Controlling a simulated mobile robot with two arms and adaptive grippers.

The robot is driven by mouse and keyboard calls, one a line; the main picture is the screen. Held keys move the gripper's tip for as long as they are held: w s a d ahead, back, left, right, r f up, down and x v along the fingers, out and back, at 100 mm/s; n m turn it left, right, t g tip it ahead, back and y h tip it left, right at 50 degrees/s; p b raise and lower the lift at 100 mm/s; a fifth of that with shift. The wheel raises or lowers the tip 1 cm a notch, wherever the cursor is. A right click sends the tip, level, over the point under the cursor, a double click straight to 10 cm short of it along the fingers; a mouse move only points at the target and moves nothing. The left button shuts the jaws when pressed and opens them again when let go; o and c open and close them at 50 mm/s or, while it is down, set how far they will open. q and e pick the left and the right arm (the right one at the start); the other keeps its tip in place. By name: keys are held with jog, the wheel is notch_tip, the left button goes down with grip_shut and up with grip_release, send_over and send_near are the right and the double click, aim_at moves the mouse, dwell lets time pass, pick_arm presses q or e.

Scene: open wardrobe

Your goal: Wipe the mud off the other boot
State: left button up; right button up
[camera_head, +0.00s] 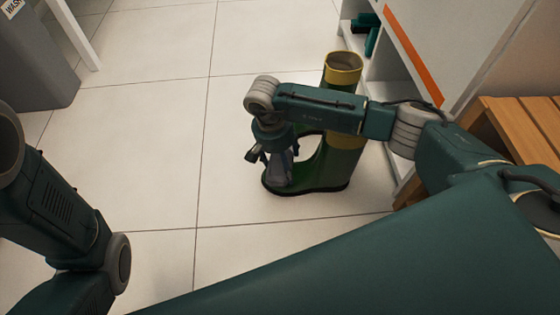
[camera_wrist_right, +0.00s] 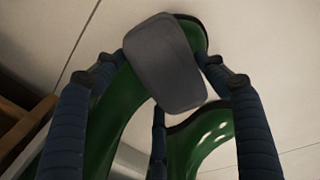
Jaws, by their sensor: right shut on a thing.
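Green boots with yellow bands stand upright on the floor; in the head view a tall shaft (camera_head: 343,72) rises behind my right arm, and a green foot with a dark sole (camera_head: 318,186) shows below it. My right gripper (camera_head: 277,168) points down at the toe end, shut on a grey pad. In the right wrist view the rounded grey pad (camera_wrist_right: 165,62) sits between the fingers, over the toe of one green boot (camera_wrist_right: 112,125). A second green boot part (camera_wrist_right: 200,140) with pale spots lies beside it. The pad hides the toe surface; I cannot tell whether it touches. My left gripper is out of view.
An open white wardrobe (camera_head: 408,70) with an orange strip stands right of the boots, a dark green item (camera_head: 371,35) on its shelf. A wooden slatted bench (camera_head: 515,125) is at the right. A grey bin (camera_head: 40,60) is at the upper left. Tiled floor between is clear.

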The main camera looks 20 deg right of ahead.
jog(key=shift+s+d+r, duration=0.1)
jog(key=shift+s+d, duration=0.05)
jog(key=shift+d, duration=0.4)
jog(key=shift+s+d+p, duration=0.2)
jog(key=shift+d+p, duration=0.15)
jog(key=shift+d, duration=0.05)
jog(key=shift+w+a+f+b, duration=0.15)
jog(key=shift+w+a+b, duration=0.15)
jog(key=shift+a, duration=0.35)
jog(key=shift+w+a+f+b, duration=0.15)
jog(key=shift+a+b, duration=0.15)
jog(key=shift+a, duration=0.3)
jog(key=shift+w+a+f+b, duration=0.1)
jog(key=shift+w+a+b, duration=0.2)
jog(key=shift+a, duration=0.35)
jog(key=shift+s+d+r+p, duration=0.1)
jog(key=shift+s+d+p, duration=0.1)
jog(key=shift+d, duration=0.15)
jog(key=shift+s+d+r+p, duration=0.1)
jog(key=shift+d+p, duration=0.1)
jog(key=shift+d, duration=0.1)
jog(key=shift+s+d, duration=0.1)
jog(key=shift+d, duration=0.2)
jog(key=shift+d, duration=0.15)
